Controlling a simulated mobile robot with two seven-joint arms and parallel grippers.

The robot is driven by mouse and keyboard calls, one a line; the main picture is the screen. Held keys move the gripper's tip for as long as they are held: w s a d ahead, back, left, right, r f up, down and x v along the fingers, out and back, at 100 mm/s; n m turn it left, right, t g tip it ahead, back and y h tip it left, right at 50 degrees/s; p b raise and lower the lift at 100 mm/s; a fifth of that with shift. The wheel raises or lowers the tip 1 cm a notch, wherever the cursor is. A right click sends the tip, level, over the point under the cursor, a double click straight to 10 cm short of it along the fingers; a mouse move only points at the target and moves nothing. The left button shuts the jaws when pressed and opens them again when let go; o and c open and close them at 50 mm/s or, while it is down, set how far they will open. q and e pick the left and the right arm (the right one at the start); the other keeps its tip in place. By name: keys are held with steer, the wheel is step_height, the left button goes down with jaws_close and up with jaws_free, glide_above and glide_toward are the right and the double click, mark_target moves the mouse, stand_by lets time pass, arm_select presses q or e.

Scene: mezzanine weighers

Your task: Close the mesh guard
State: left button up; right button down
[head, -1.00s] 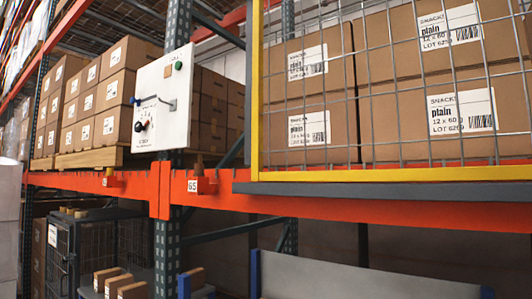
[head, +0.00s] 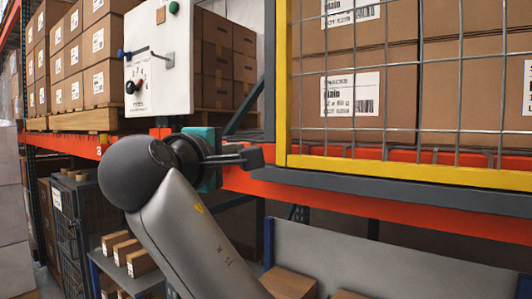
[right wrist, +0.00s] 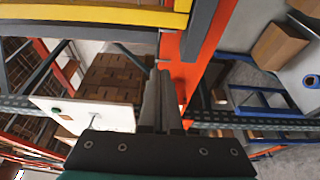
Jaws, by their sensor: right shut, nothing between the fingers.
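The mesh guard (head: 286,100) has a yellow frame and grey wire mesh. In the head view it stands upright at the right, in front of stacked cartons, above a grey rail. My right gripper (head: 254,157) is just left of the frame's lower left corner, near the grey rail's left end. Its fingers are together and empty; I cannot tell whether they touch the rail. In the right wrist view the shut fingers (right wrist: 164,85) point toward the orange beam, and the yellow frame (right wrist: 120,14) crosses the top. My left gripper is not in view.
A white control box (head: 160,65) with a green button, a lever and a black knob hangs left of the guard. An orange beam (head: 400,222) runs below the guard. Cartons on a pallet (head: 88,120) stand at left. A wire cage (head: 68,225) is at lower left.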

steer(key=w+d+p, duration=0.4)
steer(key=w+d, duration=0.2)
steer(key=w, duration=0.1)
stand_by(0.5)
steer(key=shift+r, duration=0.1)
